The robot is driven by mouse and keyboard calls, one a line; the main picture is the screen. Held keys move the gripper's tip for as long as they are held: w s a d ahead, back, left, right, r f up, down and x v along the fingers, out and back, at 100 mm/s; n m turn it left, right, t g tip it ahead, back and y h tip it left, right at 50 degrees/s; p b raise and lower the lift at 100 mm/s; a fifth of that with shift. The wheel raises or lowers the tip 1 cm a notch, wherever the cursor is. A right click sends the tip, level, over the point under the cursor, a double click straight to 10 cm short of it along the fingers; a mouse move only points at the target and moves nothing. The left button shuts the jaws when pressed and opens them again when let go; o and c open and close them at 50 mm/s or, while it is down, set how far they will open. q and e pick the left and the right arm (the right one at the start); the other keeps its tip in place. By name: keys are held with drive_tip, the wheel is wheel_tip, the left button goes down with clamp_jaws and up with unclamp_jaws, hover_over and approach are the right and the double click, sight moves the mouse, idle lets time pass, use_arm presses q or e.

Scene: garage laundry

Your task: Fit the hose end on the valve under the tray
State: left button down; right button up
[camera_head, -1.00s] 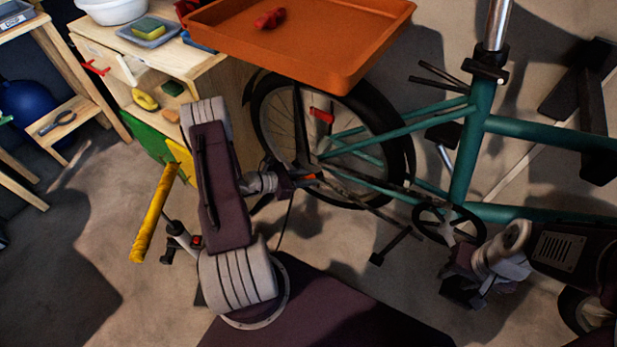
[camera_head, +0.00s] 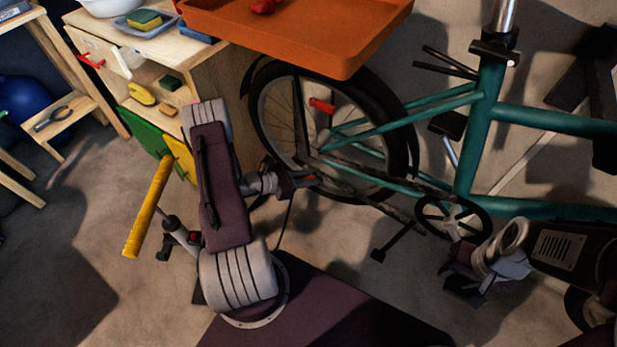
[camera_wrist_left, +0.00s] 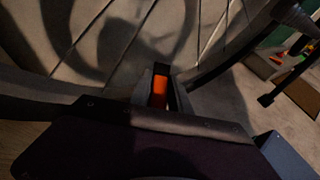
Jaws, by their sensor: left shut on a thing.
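The orange tray (camera_head: 300,42) is at the top of the head view. A small red part (camera_head: 321,105) shows below it, in front of the bicycle's rear wheel; it may be the valve's handle, but I cannot tell for sure. My left gripper (camera_head: 306,180) is below the tray, by the wheel, and apart from that red part. It is shut on an orange piece (camera_wrist_left: 159,91), seen between the fingers in the left wrist view, which looks like the hose end. A thin dark line hangs below this gripper. My right gripper (camera_head: 463,284) is low at the right; its fingers are unclear.
A teal bicycle (camera_head: 478,130) stands behind the grippers, its pedal (camera_head: 378,255) sticking out. A wooden cabinet (camera_head: 215,75) with a sponge (camera_head: 144,19) on top stands left of the tray. A yellow roll (camera_head: 148,205) is beside my left arm.

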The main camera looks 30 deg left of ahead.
use_arm(q)
drive_tip(key=shift+f, duration=0.1)
drive_tip(key=c, duration=1.1)
unclamp_jaws()
drive_tip(key=shift+c, duration=0.2)
drive_tip(key=p+v, duration=0.3)
drive_tip(key=v, duration=0.6)
use_arm(e)
wheel_tip(320, 180, up, 4)
drive_tip(key=shift+f, duration=0.25)
